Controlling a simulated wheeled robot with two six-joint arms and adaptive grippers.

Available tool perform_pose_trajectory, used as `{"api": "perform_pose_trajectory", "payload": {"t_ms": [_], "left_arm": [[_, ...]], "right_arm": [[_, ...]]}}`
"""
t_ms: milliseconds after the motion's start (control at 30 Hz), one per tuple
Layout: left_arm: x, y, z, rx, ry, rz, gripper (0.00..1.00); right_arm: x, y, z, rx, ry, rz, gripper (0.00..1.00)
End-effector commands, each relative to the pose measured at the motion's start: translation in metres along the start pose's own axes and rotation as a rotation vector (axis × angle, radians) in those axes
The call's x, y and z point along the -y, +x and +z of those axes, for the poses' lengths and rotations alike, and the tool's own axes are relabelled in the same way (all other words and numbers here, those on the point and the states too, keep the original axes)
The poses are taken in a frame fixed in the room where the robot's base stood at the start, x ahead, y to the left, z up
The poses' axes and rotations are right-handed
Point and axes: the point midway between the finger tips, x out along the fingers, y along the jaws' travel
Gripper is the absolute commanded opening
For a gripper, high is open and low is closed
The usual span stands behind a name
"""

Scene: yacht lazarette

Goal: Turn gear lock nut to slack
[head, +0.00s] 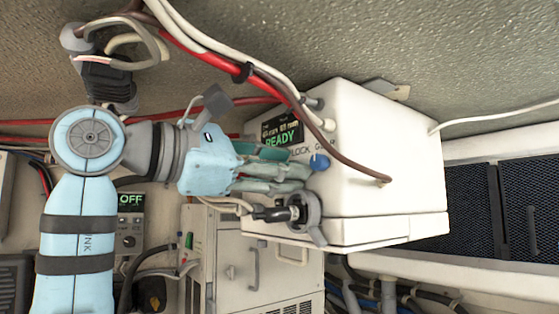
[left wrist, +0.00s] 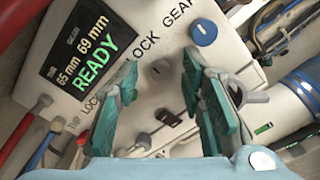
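A white control box (head: 385,160) carries a small display reading READY (head: 282,132). The left wrist view shows this display (left wrist: 88,48) with 65 mm and 69 mm. A blue knob (left wrist: 204,32) sits by the word GEAR and also shows in the head view (head: 320,162). I cannot tell which fitting is the gear lock nut. Contact is unclear.
A grey ring-shaped fitting (head: 305,212) with a black plug sits below my left fingers. Red, white and brown cables (head: 215,55) cross above the gripper. A beige cabinet (head: 235,265) stands below. Dark mesh panels (head: 480,205) are at the right.

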Motion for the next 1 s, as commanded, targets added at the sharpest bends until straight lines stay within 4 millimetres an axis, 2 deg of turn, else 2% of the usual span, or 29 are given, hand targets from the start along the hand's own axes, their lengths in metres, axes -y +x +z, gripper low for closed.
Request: {"api": "perform_pose_trajectory", "payload": {"t_ms": [67,267,667,1000], "left_arm": [[0.0003,-0.0002,-0.0003,0.0,0.0,0.0,0.33],[0.0004,-0.0004,-0.0002,0.001,0.0,0.0,0.01],[0.0008,-0.0002,-0.0012,-0.002,-0.036,-0.002,0.0],[0.0013,0.0001,-0.0018,-0.003,-0.234,-0.004,0.0]], "right_arm": [[0.0,0.0003,0.0039,0.007,0.0,0.0,0.4],[-0.0003,0.0002,0.006,0.01,-0.001,0.0,0.4],[-0.0005,0.0003,0.0045,0.007,-0.001,0.001,0.4],[-0.0006,0.0002,0.0037,0.006,-0.001,0.001,0.4]]}}
